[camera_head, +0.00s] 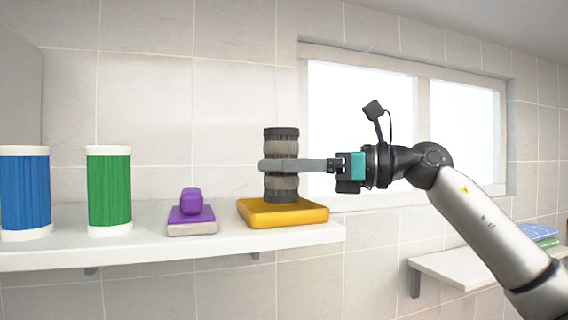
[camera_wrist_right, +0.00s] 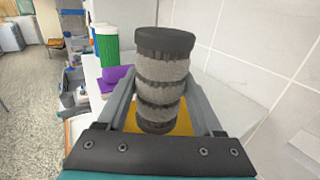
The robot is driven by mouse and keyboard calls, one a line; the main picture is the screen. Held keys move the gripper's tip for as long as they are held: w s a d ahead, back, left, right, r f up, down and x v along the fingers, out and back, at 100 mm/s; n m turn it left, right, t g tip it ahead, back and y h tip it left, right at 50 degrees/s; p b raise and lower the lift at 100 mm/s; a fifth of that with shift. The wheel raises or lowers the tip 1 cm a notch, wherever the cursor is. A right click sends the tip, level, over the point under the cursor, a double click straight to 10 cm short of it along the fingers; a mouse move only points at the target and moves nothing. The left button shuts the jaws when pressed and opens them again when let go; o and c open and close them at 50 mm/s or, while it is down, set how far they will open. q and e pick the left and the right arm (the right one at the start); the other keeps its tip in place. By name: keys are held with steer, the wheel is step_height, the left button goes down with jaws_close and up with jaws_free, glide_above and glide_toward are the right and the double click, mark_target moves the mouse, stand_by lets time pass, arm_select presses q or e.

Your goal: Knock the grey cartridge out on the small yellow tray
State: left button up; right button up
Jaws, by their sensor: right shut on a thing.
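The grey cartridge (camera_head: 281,186) is a ribbed upright cylinder with dark end caps. It is over the small yellow tray (camera_head: 262,214) on the white shelf, its lower end at or just above the tray; I cannot tell if they touch. My right gripper (camera_head: 280,165) is shut around the cartridge's middle from the right. In the right wrist view the cartridge (camera_wrist_right: 162,75) stands between the two fingers, with part of the yellow tray (camera_wrist_right: 184,124) below it. My left gripper is in neither view.
On the shelf (camera_head: 150,250), left of the tray, are a purple object on a grey and purple block (camera_head: 192,222), a green cylinder (camera_head: 109,190) and a blue cylinder (camera_head: 25,193). A lower shelf (camera_head: 455,268) at the right holds folded blue and green items (camera_head: 540,236).

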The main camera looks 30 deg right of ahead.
stand_by(0.3)
steer(key=shift+f+b, duration=1.2)
steer(key=shift+r+p, duration=1.35)
steer(key=shift+r, duration=0.1)
stand_by(1.0)
steer(key=shift+f, duration=0.2)
steer(key=shift+r, duration=0.15)
stand_by(1.0)
